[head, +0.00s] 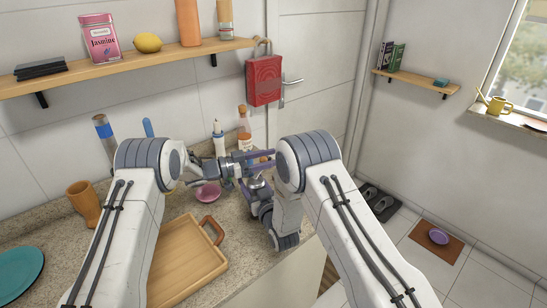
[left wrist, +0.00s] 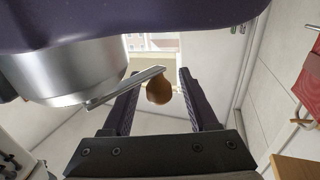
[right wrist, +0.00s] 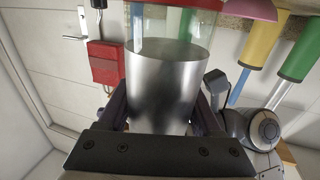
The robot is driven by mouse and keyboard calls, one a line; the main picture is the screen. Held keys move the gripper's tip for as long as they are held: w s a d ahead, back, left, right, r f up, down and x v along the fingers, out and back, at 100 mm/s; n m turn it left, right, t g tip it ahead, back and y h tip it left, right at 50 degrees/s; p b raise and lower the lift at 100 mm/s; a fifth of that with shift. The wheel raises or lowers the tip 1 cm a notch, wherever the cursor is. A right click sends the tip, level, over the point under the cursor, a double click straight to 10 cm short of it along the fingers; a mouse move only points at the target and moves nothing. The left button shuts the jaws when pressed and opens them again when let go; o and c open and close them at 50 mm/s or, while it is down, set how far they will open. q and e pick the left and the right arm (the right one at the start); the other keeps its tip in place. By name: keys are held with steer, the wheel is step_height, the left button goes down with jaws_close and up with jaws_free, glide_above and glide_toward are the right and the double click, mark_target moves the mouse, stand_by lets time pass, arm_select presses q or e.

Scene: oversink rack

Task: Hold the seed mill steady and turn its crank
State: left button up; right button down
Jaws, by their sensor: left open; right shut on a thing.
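The seed mill is a silver cylinder with a clear section; in the right wrist view its metal body (right wrist: 165,85) stands between my right gripper's fingers (right wrist: 165,112), which are shut on it. In the left wrist view a flat metal crank arm (left wrist: 122,88) ends in a brown knob (left wrist: 159,91). My left gripper (left wrist: 158,88) is open, with the knob between its fingers and gaps on both sides. In the head view both grippers, left (head: 210,168) and right (head: 255,163), meet over the counter; my arms hide much of the mill.
A wooden tray (head: 165,288) lies on the counter in front. A pink bowl (head: 207,193) and a brown cup (head: 84,203) stand nearby. An amber bottle (head: 244,132) stands behind the grippers. A red box (head: 264,80) hangs on the wall, and a shelf (head: 130,66) runs above.

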arm_select(q)
steer(key=v, duration=1.1)
steer(key=shift+s, duration=0.1)
steer(key=x, duration=0.9)
steer(key=shift+f, duration=0.1)
jaws_close()
